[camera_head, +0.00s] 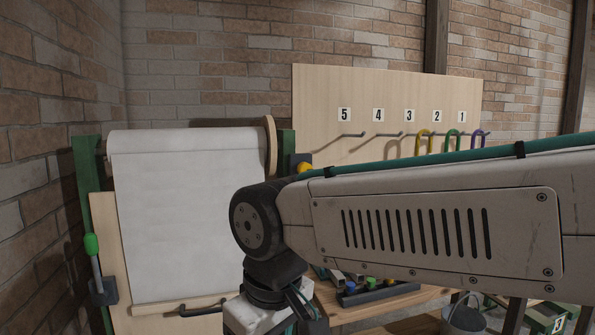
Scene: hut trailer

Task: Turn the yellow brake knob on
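The yellow brake knob (305,167) sits on a dark block at the right green post of a paper roll stand, near the top of the roll. My arm's elbow or wrist joint stands just in front and below it, and covers part of the area around it. Which way the knob is turned cannot be told. My arm crosses the view from the right and bends downward at the middle. My gripper's fingers are below the frame and do not show.
A white paper sheet (185,215) hangs on the stand at left, with a green-tipped lever (92,245) beside it. A pegboard (330,95) with numbered hooks and coloured rings is on the brick wall. A workbench with a dark tray (378,293) and a grey bucket (467,318) are lower right.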

